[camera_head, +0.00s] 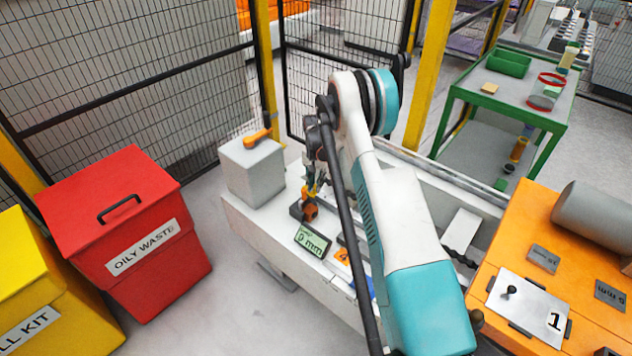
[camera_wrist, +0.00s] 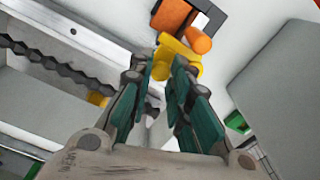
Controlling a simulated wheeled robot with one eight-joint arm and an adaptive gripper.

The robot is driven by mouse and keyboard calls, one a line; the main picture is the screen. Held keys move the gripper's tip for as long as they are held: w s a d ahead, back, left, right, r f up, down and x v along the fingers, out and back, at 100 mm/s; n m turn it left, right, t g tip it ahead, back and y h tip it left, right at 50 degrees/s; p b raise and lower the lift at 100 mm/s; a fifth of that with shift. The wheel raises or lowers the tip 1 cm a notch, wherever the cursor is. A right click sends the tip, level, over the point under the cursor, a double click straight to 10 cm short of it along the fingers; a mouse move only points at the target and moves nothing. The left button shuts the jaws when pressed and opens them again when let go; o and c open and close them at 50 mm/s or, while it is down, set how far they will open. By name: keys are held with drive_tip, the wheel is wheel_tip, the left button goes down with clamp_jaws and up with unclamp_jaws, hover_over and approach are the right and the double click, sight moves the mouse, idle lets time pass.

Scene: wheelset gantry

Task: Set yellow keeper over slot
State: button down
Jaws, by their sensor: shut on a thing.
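My gripper (camera_wrist: 166,72) is shut on a yellow piece, the yellow keeper (camera_wrist: 174,50), which shows between and just past the fingertips in the wrist view. An orange block (camera_wrist: 172,16) with a rounded orange knob (camera_wrist: 200,42) lies just beyond the keeper; I cannot tell if they touch. In the head view my gripper (camera_head: 313,182) hangs low over the white bench (camera_head: 270,232), just above a small orange part (camera_head: 309,212) on a dark base. The keeper is small there and partly hidden by the fingers. I cannot make out the slot clearly in either view.
A grey box (camera_head: 251,174) with an orange lever (camera_head: 257,138) stands left of my gripper. A display reading "0 mm" (camera_head: 312,241) lies in front. A red oily waste bin (camera_head: 125,225) is left, an orange table (camera_head: 560,275) right. Mesh fencing (camera_head: 120,60) stands behind.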

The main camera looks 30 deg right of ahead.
sight(315, 185)
idle(0.5)
drive_tip(key=c, duration=1.5)
unclamp_jaws()
drive_tip(key=shift+a, duration=0.1)
drive_tip(key=shift+r, duration=0.1)
wheel_tip(315, 185, up, 12)
drive_tip(key=shift+f, duration=0.1)
